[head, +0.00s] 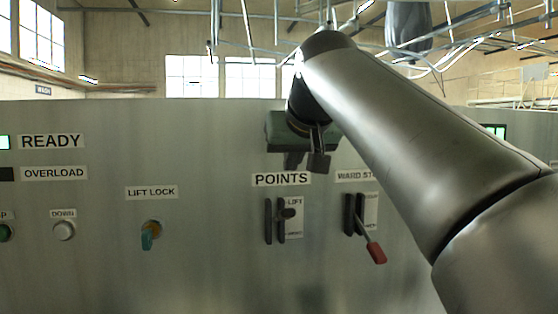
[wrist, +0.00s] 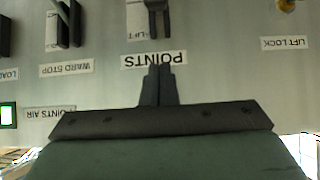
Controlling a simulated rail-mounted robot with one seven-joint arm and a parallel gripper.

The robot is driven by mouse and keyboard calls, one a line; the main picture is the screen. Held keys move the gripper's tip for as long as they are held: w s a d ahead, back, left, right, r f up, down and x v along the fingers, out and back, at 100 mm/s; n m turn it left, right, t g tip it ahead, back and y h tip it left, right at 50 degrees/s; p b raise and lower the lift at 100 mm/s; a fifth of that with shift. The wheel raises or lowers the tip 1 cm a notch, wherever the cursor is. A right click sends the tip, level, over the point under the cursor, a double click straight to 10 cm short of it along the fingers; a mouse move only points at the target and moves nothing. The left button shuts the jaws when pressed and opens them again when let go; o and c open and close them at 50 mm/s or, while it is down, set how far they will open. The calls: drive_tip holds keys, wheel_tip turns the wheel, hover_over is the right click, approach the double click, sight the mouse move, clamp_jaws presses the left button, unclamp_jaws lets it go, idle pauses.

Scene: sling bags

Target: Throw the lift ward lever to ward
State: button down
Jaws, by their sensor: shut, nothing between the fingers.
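The POINTS lever (head: 288,214) is dark, in a slotted mount on the grey panel, beside a plate reading LIFT at the top; the lower word is too small to read surely. Its knob is at the upper part, by LIFT. In the wrist view, which is upside down, the lever (wrist: 156,6) shows at the top edge, partly cut off. My gripper (head: 319,165) is shut and empty, above the POINTS label and apart from the lever.
The WARD STOP lever (head: 375,252) with a red grip sticks out to the right. A teal key (head: 147,240) sits in LIFT LOCK on the left, near the DOWN button (head: 64,231). My arm covers the panel's right side. Bare panel lies between LIFT LOCK and POINTS.

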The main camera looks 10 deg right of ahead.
hover_over(281, 217)
drive_tip(key=w+d, duration=0.2)
drive_tip(key=f, duration=0.3)
drive_tip(key=shift+w+a+f, duration=0.15)
drive_tip(key=shift+a+f, duration=0.05)
drive_tip(key=shift+f, duration=0.2)
drive_tip(key=f, duration=0.1)
drive_tip(key=s+f, duration=0.1)
drive_tip(key=f, duration=0.1)
drive_tip(key=shift+s, duration=0.1)
drive_tip(key=shift+f, duration=0.45)
drive_tip(key=shift+s, duration=0.1)
drive_tip(key=shift+f, duration=0.1)
